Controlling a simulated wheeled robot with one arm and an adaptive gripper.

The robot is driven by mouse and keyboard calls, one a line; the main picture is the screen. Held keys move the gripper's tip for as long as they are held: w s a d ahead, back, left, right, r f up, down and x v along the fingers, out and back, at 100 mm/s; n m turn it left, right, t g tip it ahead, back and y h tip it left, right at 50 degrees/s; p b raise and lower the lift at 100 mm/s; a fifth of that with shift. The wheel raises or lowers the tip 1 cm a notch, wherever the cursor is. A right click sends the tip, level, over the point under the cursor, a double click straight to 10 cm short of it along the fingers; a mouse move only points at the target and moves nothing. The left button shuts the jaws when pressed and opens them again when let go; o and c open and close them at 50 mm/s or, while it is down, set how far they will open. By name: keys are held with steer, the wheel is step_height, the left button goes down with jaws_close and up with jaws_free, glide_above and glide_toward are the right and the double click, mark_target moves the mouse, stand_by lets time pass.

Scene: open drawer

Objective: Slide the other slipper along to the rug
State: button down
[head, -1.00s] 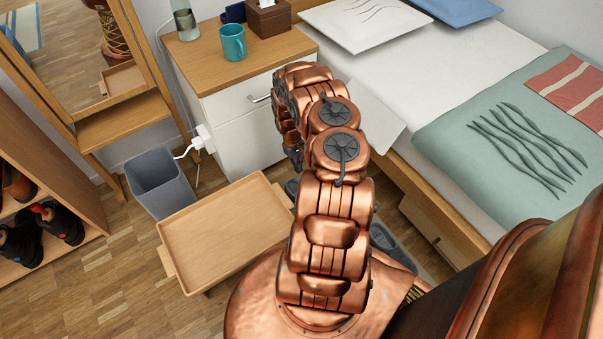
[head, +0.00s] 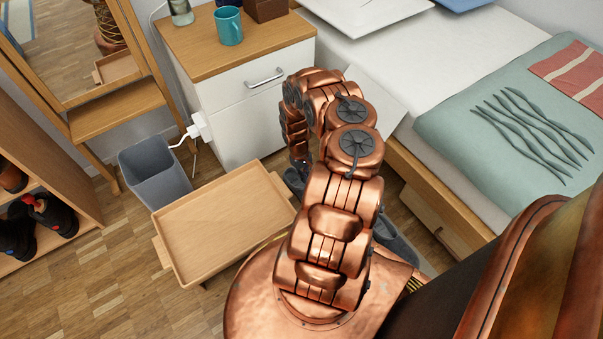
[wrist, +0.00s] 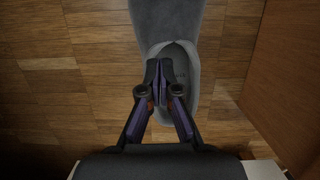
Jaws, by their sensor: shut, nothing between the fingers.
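A grey slipper (wrist: 178,100) lies on the wooden floor below my gripper in the wrist view, its closed toe part at the top of the picture. My gripper (wrist: 158,68) is shut and empty, its fingertips over the slipper's open foot bed; I cannot tell whether they touch it. Another dark grey slipper (head: 397,243) shows beside the bed, right of my arm. A pale grey edge beside it (head: 428,268) may be the rug, mostly hidden.
A wooden tray table (head: 222,222) stands left of my arm, with a grey bin (head: 155,172) behind it. A white nightstand (head: 238,120) stands at the back and the bed (head: 440,180) at the right. A shoe rack (head: 60,180) is at the far left.

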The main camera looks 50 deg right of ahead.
steer(key=shift+s, duration=0.35)
